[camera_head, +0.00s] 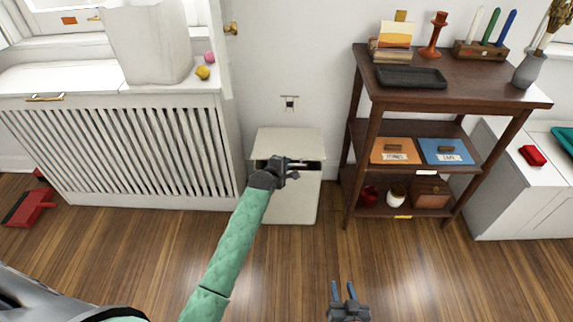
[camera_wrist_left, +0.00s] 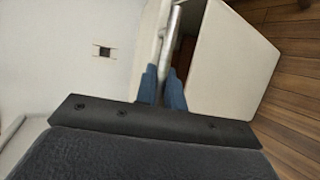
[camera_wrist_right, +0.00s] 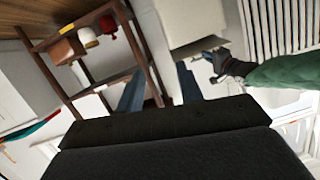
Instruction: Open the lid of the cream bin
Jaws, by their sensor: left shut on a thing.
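The cream bin (camera_head: 293,205) stands on the floor against the wall. Its lid (camera_head: 290,142) is slightly raised, with a dark gap under the front edge. My left gripper (camera_head: 293,170) is at the front of the lid. In the left wrist view its blue fingers (camera_wrist_left: 163,88) are shut on a thin grey bar, the lid handle (camera_wrist_left: 168,42). Beside it show the bin's pale front (camera_wrist_left: 232,62) and a dark opening. My right gripper (camera_head: 343,292) is open and empty, low in front of the bin; its spread fingers show in the right wrist view (camera_wrist_right: 158,90).
A slatted white radiator cover (camera_head: 130,150) stands left of the bin. A dark wooden shelf (camera_head: 450,95) with boxes, jars and candles stands close on the right. A red object (camera_head: 28,207) lies on the floor at far left. The wooden floor in front is clear.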

